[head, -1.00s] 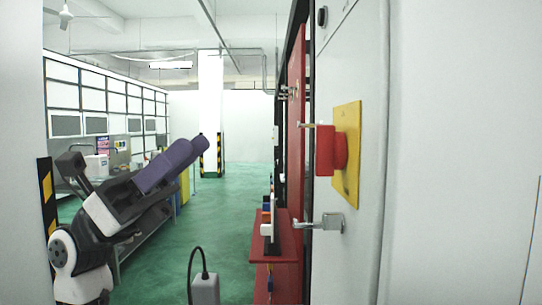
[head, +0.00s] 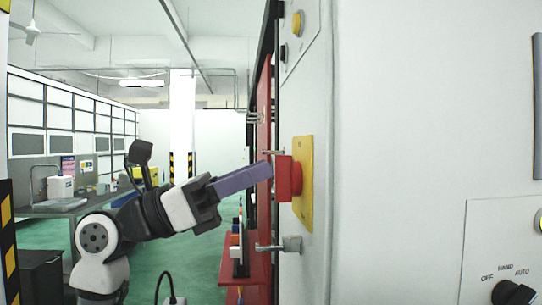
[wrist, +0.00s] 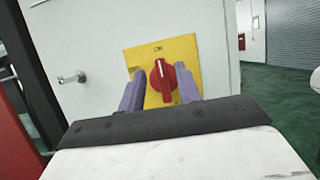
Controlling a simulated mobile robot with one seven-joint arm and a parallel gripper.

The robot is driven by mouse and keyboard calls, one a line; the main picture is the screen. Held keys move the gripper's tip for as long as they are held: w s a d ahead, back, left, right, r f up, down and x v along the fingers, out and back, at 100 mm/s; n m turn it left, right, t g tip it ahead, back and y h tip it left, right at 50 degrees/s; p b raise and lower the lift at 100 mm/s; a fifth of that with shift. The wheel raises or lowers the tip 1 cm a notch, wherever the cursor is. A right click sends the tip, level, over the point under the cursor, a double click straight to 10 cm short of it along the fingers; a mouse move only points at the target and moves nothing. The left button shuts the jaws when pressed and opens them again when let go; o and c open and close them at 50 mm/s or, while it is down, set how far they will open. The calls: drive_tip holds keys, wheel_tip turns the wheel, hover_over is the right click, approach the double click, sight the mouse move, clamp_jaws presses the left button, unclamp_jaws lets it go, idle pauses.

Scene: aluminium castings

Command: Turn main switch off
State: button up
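The main switch is a red rotary knob (head: 289,179) on a yellow plate (head: 305,190), mounted on a pale cabinet door. In the wrist view the knob (wrist: 162,82) stands nearly upright, its grip tilted slightly, below a small mark at the top of the yellow plate (wrist: 190,50) that seems to read ON. My gripper (head: 268,170) has purple fingers whose tips reach the knob's edge in the head view. In the wrist view the fingers are spread, one on each side of the knob. I cannot tell whether they touch it.
A metal door handle (head: 280,245) sticks out below the switch. A black OFF/HAND/AUTO selector (head: 513,293) is on a panel at the lower right. A red shelf (head: 240,268) with small items stands beyond the cabinet. Green floor is open behind my arm.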

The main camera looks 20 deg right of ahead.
sight(287, 179)
drive_tip(key=shift+x, duration=1.65)
drive_tip(key=shift+s+f, duration=0.1)
clamp_jaws()
